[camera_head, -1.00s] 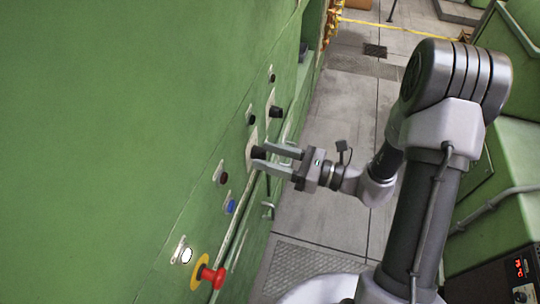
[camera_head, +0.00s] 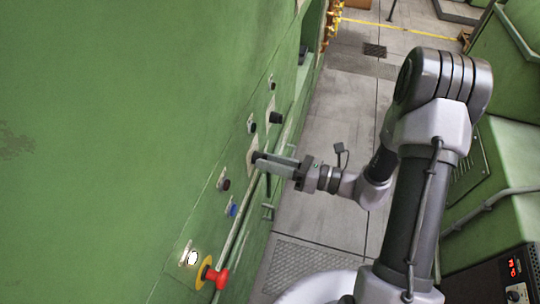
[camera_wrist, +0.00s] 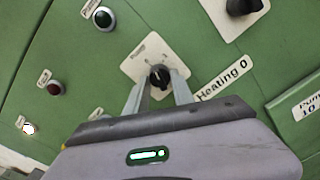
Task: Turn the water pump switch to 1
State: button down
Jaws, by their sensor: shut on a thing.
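A black rotary switch (camera_wrist: 159,73) sits on a pale square plate (camera_wrist: 140,62) on the green panel. The plate's small print is unreadable, so I cannot confirm that this is the water pump switch. My gripper (camera_wrist: 157,84) is shut on this switch, one finger on each side, in the wrist view. In the head view my gripper (camera_head: 262,160) reaches the same plate (camera_head: 251,151) from the right; its fingers hide most of the switch. A second black switch (camera_wrist: 243,5) on its own plate is up and to the right in the wrist view.
Labels reading "Heating 0" (camera_wrist: 223,80) and, partly cut off, "Pum 10" (camera_wrist: 306,104) are on the panel. A dark green button (camera_wrist: 103,18), a dark red button (camera_wrist: 55,88) and a lit white one (camera_wrist: 29,129) are nearby. A red emergency stop (camera_head: 217,277) protrudes lower down.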

jog(key=shift+r+m+p, duration=0.15)
jog(key=shift+m+p, duration=2.7)
jog(key=shift+m, duration=0.95)
jog(key=shift+g, duration=0.4)
jog(key=c, duration=1.1)
grip_release()
jog(key=v, duration=1.7)
jog(key=shift+s+d, duration=0.15)
jog(key=shift+s, duration=0.05)
